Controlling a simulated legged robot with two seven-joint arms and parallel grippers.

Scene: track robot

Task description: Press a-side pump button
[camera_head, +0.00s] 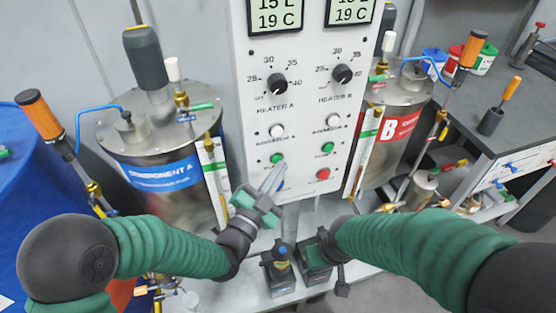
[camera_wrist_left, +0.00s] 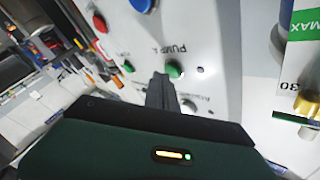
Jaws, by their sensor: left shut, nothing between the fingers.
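The a-side pump button is the green button (camera_head: 277,157) below the white knob in the left column of the control panel (camera_head: 290,95). My left gripper (camera_head: 277,171) is shut and empty. Its fingertips point up at the panel, just below and close to this button. In the left wrist view the shut fingers (camera_wrist_left: 162,82) end beside the green button (camera_wrist_left: 175,69) with the "PUMP A" label. I cannot tell whether they touch it. My right gripper (camera_head: 325,250) is low in front of the panel, partly hidden by its wrist; its fingers are not clear.
A second green button (camera_head: 327,148) and a red button (camera_head: 323,174) sit to the right. The component A tank (camera_head: 150,165) stands left and the red-labelled B tank (camera_head: 400,105) right.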

